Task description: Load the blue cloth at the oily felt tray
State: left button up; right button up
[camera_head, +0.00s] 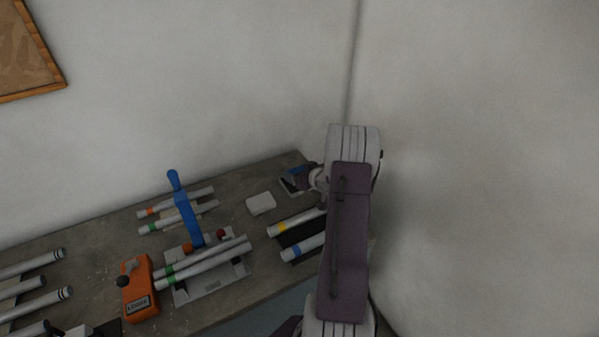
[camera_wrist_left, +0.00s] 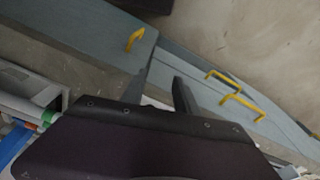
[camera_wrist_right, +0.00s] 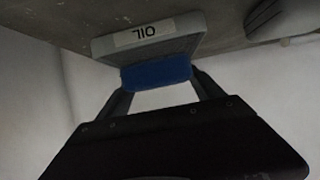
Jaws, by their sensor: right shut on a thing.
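The blue cloth (camera_wrist_right: 157,74) is a small folded block between the fingertips of my right gripper (camera_wrist_right: 158,84), which is shut on it. The oily felt tray (camera_wrist_right: 180,46) is a light grey tray with an "OIL" label, just beyond the cloth in the right wrist view. The cloth overlaps its near edge there; I cannot tell whether they touch. In the head view the tray (camera_head: 287,186) is at the bench's far right corner, partly hidden by my right gripper (camera_head: 301,178). My left gripper (camera_wrist_left: 158,92) is open and empty in the left wrist view, above grey drawer-like fronts with yellow handles.
A white block (camera_head: 261,204) lies left of the tray. A black holder (camera_head: 291,237) with marked tubes is in front. A jig (camera_head: 212,286) with a blue lever (camera_head: 187,214) and tubes stands mid-bench, beside an orange box (camera_head: 139,291). Walls close off the back and right.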

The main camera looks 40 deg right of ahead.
jog(key=shift+f+b, duration=0.4)
jog(key=shift+f, duration=0.15)
dwell(0.4)
jog(key=shift+s, duration=0.1)
dwell(0.9)
notch_tip(320, 180, up, 7)
jog(key=p, duration=0.7)
